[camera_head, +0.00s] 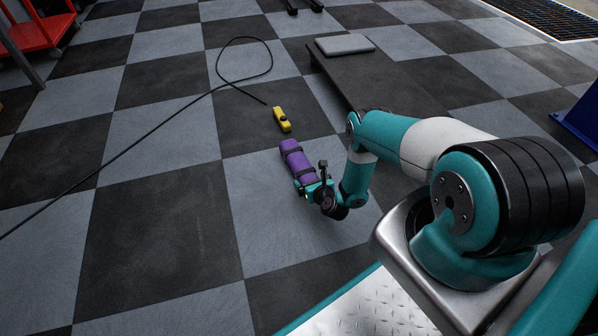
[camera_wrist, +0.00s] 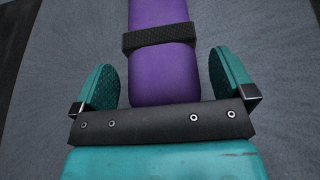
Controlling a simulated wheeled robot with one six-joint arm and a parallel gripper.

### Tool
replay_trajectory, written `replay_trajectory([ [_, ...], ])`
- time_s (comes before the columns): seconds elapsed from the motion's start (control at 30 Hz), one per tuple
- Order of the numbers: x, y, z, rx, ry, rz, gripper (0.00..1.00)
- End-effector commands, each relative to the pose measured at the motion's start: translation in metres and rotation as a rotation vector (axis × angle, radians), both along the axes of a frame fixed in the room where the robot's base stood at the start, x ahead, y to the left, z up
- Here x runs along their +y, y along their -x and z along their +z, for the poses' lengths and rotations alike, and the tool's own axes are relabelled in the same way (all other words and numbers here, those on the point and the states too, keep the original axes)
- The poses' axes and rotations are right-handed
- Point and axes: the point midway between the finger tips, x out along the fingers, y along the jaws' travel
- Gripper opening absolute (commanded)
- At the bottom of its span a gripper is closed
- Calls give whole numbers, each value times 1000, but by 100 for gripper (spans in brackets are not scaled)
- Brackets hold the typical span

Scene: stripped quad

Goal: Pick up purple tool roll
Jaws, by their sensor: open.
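The purple tool roll (camera_head: 296,158) lies on the checkered floor, with dark straps around it. In the wrist view the purple tool roll (camera_wrist: 165,75) runs away from my gripper, with one black strap across it. My gripper (camera_head: 308,184) is low at the near end of the roll. In the wrist view my gripper (camera_wrist: 160,72) is open, with one teal finger on each side of the roll's near end. A gap shows between each finger and the roll. The roll's far end is outside the wrist view.
A yellow object (camera_head: 282,120) lies just beyond the roll. A black cable (camera_head: 150,138) curves over the floor at left. A low dark board (camera_head: 375,80) with a grey flat item (camera_head: 344,44) stands behind my arm. A red cart (camera_head: 38,33) is far left.

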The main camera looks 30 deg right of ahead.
Motion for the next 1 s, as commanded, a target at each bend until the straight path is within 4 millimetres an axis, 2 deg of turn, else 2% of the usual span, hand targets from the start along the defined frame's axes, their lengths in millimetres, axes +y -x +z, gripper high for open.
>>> replay_trajectory([
  [0.03,-1,-4,-5,-1,2,2,100],
  [0.37,-2,-9,-3,0,-1,-2,100],
  [0.47,-2,-9,-3,0,-1,-1,82],
  [0.67,-2,-9,-3,0,-1,-1,36],
  [1.0,-2,-10,3,-4,1,-2,35],
])
